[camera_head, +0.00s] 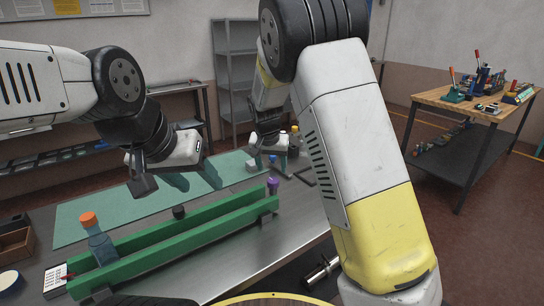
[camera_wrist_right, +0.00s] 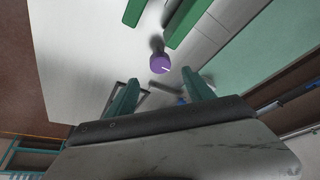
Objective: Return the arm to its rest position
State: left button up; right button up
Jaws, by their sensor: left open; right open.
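My left gripper (camera_head: 172,182) hangs open above the teal mat, behind the green channel. My right gripper (camera_head: 270,165) is open and empty over the far right of the bench, beyond the channel's right end. Its two teal fingers (camera_wrist_right: 162,88) stand apart in the right wrist view, with nothing between them. A purple-capped item (camera_head: 272,186) is at the right end of the green channel (camera_head: 185,249); its purple cap (camera_wrist_right: 160,63) shows just beyond the right fingers. A clear bottle with an orange cap (camera_head: 97,241) leans at the left end. A black-capped item (camera_head: 179,212) is near the middle.
The teal mat (camera_head: 90,215) covers the back of the metal bench (camera_head: 290,225). A wooden box (camera_head: 15,244), a tape roll (camera_head: 9,281) and a printed card (camera_head: 55,280) lie at the left. Small bottles (camera_head: 294,140) stand at the back right. A wooden table (camera_head: 455,101) with tools is farther off.

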jog(key=s+d+r+n+y, duration=0.1)
jog(key=s+d+r, duration=0.35)
jog(key=s, duration=0.35)
jog(key=s+d+r+y, duration=0.2)
jog(key=s+d+r, duration=0.2)
jog(key=s+r, duration=0.3)
jog(key=s+d+r+n+y, duration=0.1)
jog(key=s+d+r, duration=0.35)
jog(key=s, duration=0.35)
jog(key=s+d+t+h, duration=0.1)
jog(key=s+d, duration=0.1)
jog(key=s, duration=0.7)
jog(key=shift+f+n+t, duration=0.3)
jog(key=shift+f+t, duration=0.05)
jog(key=shift+t, duration=0.05)
